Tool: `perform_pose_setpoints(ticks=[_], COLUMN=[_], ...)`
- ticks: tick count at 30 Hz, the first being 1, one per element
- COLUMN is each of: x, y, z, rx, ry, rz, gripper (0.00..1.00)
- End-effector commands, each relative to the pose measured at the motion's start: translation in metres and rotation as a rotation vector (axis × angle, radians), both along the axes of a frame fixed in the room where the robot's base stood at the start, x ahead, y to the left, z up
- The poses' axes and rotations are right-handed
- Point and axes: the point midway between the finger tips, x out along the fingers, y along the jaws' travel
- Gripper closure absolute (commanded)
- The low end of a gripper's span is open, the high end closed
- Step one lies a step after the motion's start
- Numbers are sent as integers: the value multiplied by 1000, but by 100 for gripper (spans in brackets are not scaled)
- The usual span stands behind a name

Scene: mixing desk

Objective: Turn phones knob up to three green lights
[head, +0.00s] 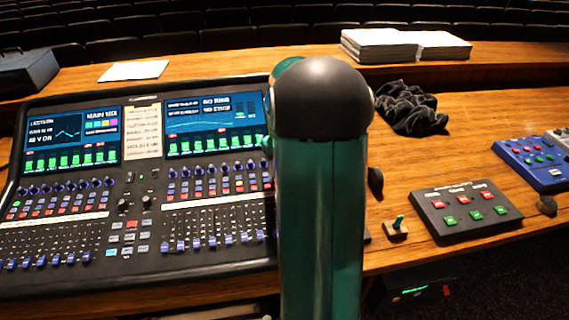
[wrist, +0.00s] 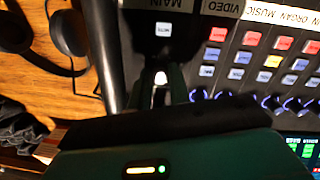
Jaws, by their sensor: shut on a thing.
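The mixing desk (head: 130,200) fills the left and middle of the head view. My upright green arm covers its right end there, so my gripper and the knob do not show in that view. In the wrist view my gripper (wrist: 160,92) is at the desk's edge, its two dark fingers shut on a small knob with a white top (wrist: 161,78). The knob's body is mostly hidden between the fingers. A pale labelled button (wrist: 163,29) lies just above it in the picture. I cannot make out any green lights beside the knob.
Black headphones (wrist: 68,35) lie on the wood at left in the wrist view. A black cloth (head: 411,106), a button box (head: 465,210), a blue box (head: 537,160) and a small wooden piece with a green lever (head: 396,228) stand right of my arm.

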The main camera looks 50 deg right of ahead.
Motion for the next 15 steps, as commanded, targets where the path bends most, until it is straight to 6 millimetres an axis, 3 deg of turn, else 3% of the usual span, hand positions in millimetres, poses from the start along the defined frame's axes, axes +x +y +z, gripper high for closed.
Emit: perform_pose_setpoints(ticks=[15], x=[1], y=[0], z=[1], rx=[36], ry=[-29], rz=[-448], gripper=[100])
